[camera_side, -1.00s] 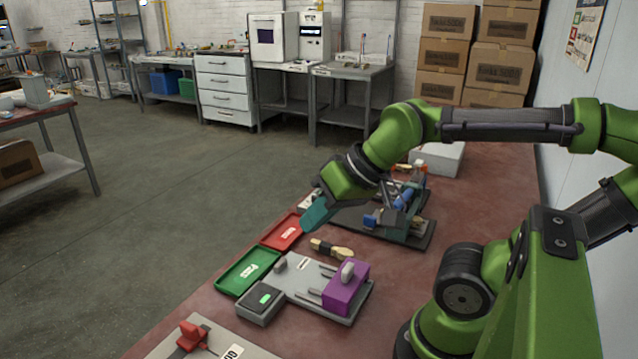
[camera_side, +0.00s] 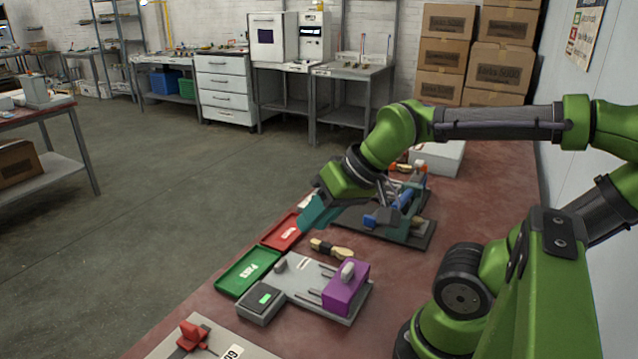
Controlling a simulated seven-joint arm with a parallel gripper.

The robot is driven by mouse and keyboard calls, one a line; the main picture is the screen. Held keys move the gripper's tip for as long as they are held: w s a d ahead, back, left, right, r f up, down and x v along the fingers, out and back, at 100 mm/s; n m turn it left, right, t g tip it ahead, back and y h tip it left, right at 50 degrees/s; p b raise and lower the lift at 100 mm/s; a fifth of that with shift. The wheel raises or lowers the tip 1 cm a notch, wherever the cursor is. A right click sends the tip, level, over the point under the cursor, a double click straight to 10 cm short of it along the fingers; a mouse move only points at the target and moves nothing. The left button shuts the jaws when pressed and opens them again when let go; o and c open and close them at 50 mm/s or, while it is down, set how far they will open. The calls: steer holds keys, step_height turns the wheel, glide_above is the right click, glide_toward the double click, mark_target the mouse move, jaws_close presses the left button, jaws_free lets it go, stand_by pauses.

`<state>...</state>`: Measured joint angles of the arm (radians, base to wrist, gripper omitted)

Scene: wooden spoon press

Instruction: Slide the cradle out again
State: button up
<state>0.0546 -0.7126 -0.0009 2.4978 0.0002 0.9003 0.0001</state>
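The press (camera_side: 412,205) stands on a dark base plate (camera_side: 425,238) in the middle of the bench, with blue and grey parts. A blue piece (camera_side: 380,219) sits low on its left side; it may be the cradle, but I cannot tell for sure. A small brownish part (camera_side: 418,226) shows at the press's right side. My gripper (camera_side: 318,214) has teal fingers and hangs tilted to the left of the press, over the near edge of the base. The gap between the fingers is hidden, so I cannot tell whether they are open or shut.
A red tray (camera_side: 281,240) and a green tray (camera_side: 231,280) lie along the bench's left edge. A wooden-ended tool (camera_side: 331,248) lies before the press. A white box (camera_side: 440,160) stands behind.

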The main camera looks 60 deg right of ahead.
steer(key=shift+o, duration=1.1)
steer(key=w+d+m+g+h, duration=0.1)
steer(key=w+d+m, duration=0.1)
steer(key=d, duration=0.5)
steer(key=shift+w+f, duration=0.45)
steer(key=shift+w, duration=0.2)
steer(key=n+g, duration=0.6)
steer(key=n, duration=0.1)
glide_above(370, 216)
step_height(370, 216, down, 4)
steer(key=r, duration=0.1)
steer(key=shift+h, duration=0.3)
step_height(370, 216, down, 16)
steer(key=shift+f, duration=0.15)
steer(key=shift+c, duration=0.3)
jaws_close()
